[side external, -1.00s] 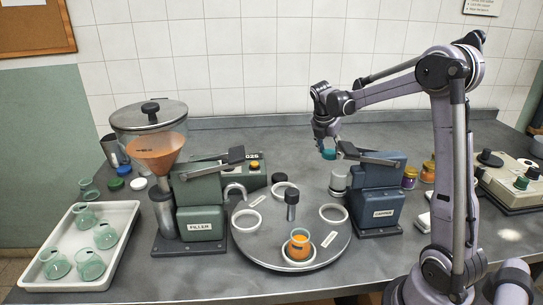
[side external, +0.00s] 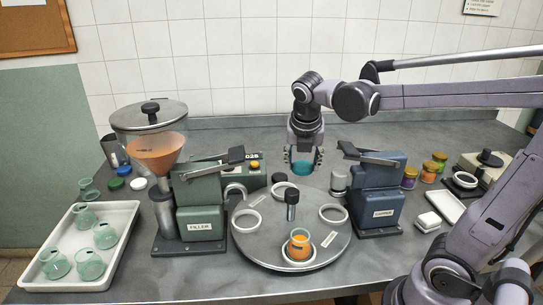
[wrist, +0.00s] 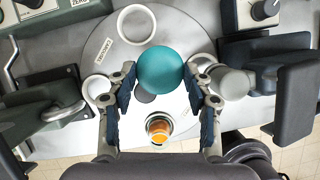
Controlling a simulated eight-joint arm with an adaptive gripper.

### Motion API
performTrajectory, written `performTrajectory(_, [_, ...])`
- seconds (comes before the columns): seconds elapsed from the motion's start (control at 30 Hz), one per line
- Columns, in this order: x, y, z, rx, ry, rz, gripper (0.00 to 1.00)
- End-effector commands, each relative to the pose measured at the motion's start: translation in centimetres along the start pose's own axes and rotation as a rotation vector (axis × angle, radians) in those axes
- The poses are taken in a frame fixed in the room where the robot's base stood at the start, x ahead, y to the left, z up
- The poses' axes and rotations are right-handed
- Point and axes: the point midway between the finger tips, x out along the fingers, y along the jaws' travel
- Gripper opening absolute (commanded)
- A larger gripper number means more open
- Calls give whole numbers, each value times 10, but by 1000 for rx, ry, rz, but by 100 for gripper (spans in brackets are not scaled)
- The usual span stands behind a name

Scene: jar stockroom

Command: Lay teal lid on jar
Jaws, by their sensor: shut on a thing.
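My gripper (side external: 303,160) is shut on the teal lid (side external: 302,168) and holds it in the air above the back of the round turntable (side external: 262,236). The lid also shows in the wrist view (wrist: 160,70), between both fingers. The jar (side external: 299,245), filled with orange contents, stands upright and uncovered in a white ring at the turntable's front. In the wrist view the jar (wrist: 158,129) lies below the lid, between the fingers and apart from them.
The green filler (side external: 202,205) stands left of the turntable and the blue capper (side external: 381,200) right of it. A dark post (side external: 291,203) rises from the turntable's middle. A white tray (side external: 130,212) with several empty jars is at left. Several filled jars (side external: 429,172) stand at right.

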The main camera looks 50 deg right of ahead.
Motion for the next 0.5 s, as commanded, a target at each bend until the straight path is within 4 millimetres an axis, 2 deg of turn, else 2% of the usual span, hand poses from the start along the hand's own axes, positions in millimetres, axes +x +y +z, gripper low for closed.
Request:
performTrajectory(0.03, [-10, 3, -20, -54, 0, 22, 38])
performTrajectory(0.2, [-33, 6, -73, -208, 0, 87, 38])
performTrajectory(0.4, [-48, -1, -122, -356, -1, 148, 38])
performTrajectory(0.5, [-51, -4, -136, -402, -1, 168, 38])
